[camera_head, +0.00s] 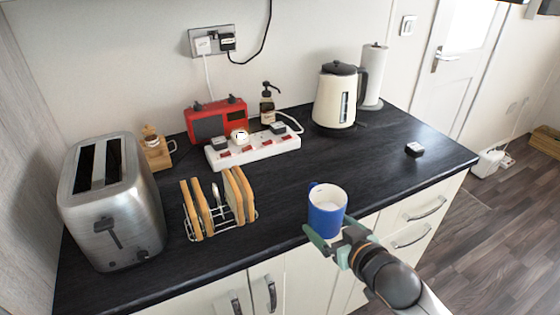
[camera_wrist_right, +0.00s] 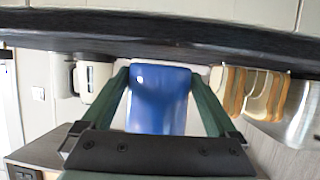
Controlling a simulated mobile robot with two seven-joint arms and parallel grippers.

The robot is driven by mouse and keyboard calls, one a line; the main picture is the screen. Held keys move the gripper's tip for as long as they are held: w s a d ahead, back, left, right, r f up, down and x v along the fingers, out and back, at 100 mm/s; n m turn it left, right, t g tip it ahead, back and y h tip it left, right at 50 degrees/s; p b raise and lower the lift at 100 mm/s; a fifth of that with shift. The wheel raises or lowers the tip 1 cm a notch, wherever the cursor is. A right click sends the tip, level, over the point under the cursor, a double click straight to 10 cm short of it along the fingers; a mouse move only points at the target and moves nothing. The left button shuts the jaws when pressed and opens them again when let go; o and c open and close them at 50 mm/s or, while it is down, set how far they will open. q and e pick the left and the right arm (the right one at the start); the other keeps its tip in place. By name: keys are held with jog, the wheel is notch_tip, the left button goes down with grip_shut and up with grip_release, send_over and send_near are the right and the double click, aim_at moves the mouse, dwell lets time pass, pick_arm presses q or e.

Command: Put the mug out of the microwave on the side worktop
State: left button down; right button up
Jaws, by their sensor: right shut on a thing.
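The blue mug (camera_head: 326,217), white inside, is upright at the front edge of the dark side worktop (camera_head: 290,205). My right gripper (camera_head: 332,234) comes from the front and is shut on the mug, one finger on each side. In the right wrist view, which is upside down, the mug (camera_wrist_right: 160,105) sits between the two green fingers. I cannot tell whether its base touches the worktop. The microwave and my left gripper are not in view.
A toast rack (camera_head: 222,222) with toast and a steel toaster (camera_head: 112,205) stand on the left. A power strip (camera_head: 253,150), red radio (camera_head: 217,120), kettle (camera_head: 335,100) and paper roll (camera_head: 373,75) line the back. A small dark-topped object (camera_head: 414,149) lies right. The worktop's middle is clear.

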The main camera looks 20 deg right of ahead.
jog(key=w+d+r+y+b, duration=0.1)
jog(key=w+d+r, duration=0.3)
jog(key=d+r, duration=0.85)
send_over(322, 181)
jog(key=s, duration=0.4)
jog(key=shift+n, duration=0.4)
jog(key=f, duration=0.6)
jog(key=a+f, duration=0.1)
jog(key=f, duration=0.2)
jog(key=shift+w+f, duration=0.15)
jog(key=shift+f, duration=0.25)
jog(key=shift+w+a+f, duration=0.1)
jog(key=shift+w+f, duration=0.2)
jog(key=shift+f, duration=0.15)
jog(key=f, duration=0.3)
jog(key=shift+w+a, duration=0.25)
jog(key=shift+w, duration=0.05)
jog(key=shift+f, duration=0.45)
